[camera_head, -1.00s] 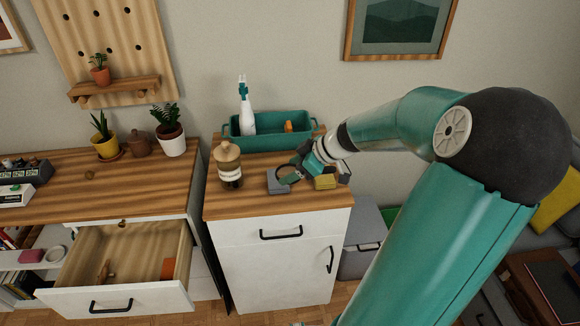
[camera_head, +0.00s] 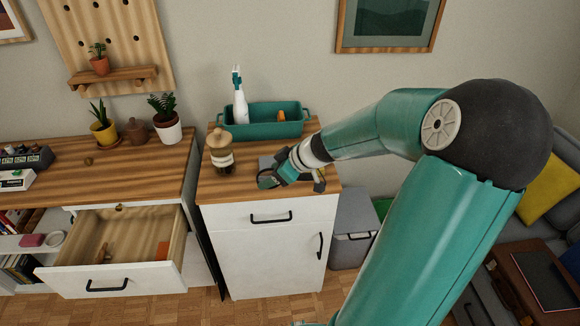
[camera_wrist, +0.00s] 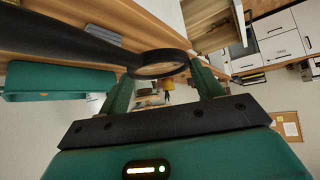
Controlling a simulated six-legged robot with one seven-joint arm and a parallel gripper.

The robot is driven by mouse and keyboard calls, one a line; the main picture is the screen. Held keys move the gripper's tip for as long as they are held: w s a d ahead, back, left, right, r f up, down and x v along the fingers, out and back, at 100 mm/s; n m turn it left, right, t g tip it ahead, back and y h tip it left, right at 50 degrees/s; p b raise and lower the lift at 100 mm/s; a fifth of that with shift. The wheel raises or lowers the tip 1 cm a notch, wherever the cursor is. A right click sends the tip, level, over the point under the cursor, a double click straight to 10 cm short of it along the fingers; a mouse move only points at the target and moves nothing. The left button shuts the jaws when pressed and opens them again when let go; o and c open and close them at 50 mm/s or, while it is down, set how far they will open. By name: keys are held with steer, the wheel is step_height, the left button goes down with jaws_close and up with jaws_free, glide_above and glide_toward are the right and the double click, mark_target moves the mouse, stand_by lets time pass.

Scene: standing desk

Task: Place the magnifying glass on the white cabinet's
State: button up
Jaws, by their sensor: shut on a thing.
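My gripper (camera_head: 277,175) is shut on the magnifying glass (camera_wrist: 75,40) and holds it over the front part of the white cabinet's wooden top. In the wrist view, its round rim lies between my fingers (camera_wrist: 163,85) and its dark handle runs to the upper left. In the head view, the rim of the magnifying glass (camera_head: 266,180) shows just left of my gripper. The white cabinet (camera_head: 265,240) has a wooden top, a shut drawer and a shut door with black handles. I cannot tell the gap between the glass and the top.
A wood-lidded jar (camera_head: 222,155) stands left of my gripper. A green planter box (camera_head: 262,130) with a white spray bottle (camera_head: 240,105) is at the back. A grey item (camera_head: 267,162) is partly hidden behind my gripper. An open drawer (camera_head: 120,275) juts out at left.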

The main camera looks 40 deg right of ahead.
steer(key=w+a+f+m+h, duration=0.1)
steer(key=w+a+f, duration=0.3)
steer(key=a, duration=0.4)
steer(key=w+a+f+m+h, duration=0.1)
steer(key=w+a+f, duration=0.3)
steer(key=a, duration=0.4)
steer(key=w+a+f+m+h, duration=0.1)
steer(key=w+a+f+m, duration=0.1)
steer(key=w+a+f, duration=0.2)
steer(key=shift+w+a+f+m+t+h, duration=0.35)
steer(key=shift+a+f, duration=0.8)
steer(key=shift+a, duration=0.75)
